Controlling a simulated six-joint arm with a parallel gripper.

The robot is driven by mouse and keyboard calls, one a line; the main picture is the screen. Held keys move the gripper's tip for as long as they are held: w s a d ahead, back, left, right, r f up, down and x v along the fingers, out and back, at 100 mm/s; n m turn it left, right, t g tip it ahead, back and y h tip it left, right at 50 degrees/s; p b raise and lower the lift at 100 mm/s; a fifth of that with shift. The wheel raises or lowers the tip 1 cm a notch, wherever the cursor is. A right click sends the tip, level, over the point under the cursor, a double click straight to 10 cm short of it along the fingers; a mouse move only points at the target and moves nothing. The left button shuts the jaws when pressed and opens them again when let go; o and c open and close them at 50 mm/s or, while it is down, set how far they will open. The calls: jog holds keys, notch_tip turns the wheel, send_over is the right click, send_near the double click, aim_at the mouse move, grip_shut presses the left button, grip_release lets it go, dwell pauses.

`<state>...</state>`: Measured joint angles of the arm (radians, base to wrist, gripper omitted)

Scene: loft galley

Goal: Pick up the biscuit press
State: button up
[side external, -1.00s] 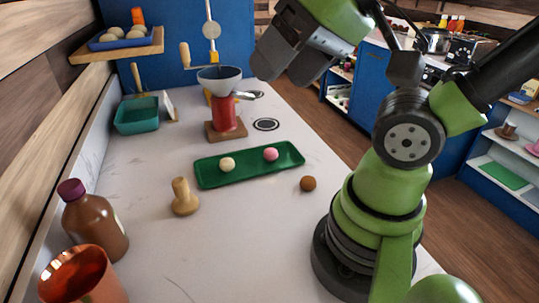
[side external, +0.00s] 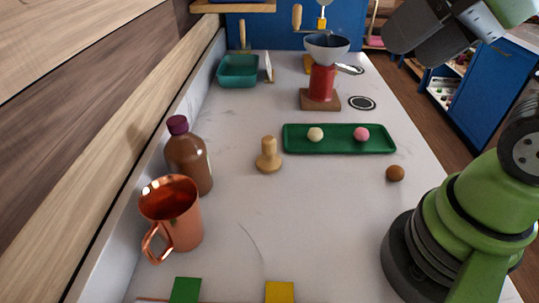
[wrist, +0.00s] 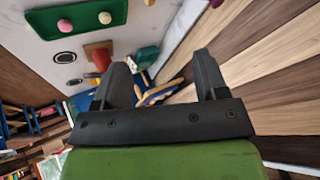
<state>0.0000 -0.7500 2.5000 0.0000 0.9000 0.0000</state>
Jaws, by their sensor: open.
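The biscuit press (side external: 268,157), a pale wooden stamp with a knobbed handle and wide base, stands upright on the white counter. It is left of the green tray (side external: 340,149) in the side view. My gripper (wrist: 162,64) is open and empty, its two dark fingers apart in the wrist view. In the side view its dark grey body (side external: 425,35) is high at the upper right, far from the press. The wrist view shows the green tray (wrist: 62,8); I cannot clearly make out the press there.
A cream ball (side external: 315,134) and pink ball (side external: 361,134) lie on the tray; a brown ball (side external: 395,173) lies nearby. A brown bottle (side external: 187,158) and copper mug (side external: 171,214) stand left. A red grinder (side external: 322,82) is behind. Counter around the press is clear.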

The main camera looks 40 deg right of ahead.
jog(key=shift+c, duration=0.3)
dwell(0.4)
jog(key=n+g+h, duration=0.2)
jog(key=n+g, duration=0.4)
jog(key=n, duration=0.6)
send_over(268, 151)
jog(key=d, duration=0.1)
notch_tip(268, 151, down, 13)
jog(key=f+n, duration=0.1)
jog(key=f, duration=0.2)
jog(key=w+f+n, duration=0.1)
jog(key=f, duration=0.3)
jog(key=f+g, duration=0.1)
jog(key=f, duration=0.2)
jog(key=shift+w+d+f+n, duration=0.1)
jog(key=shift+w+f+n, duration=0.05)
jog(key=shift+f+n, duration=0.2)
notch_tip(268, 151, down, 6)
jog(key=shift+r, duration=0.1)
jog(key=c, duration=1)
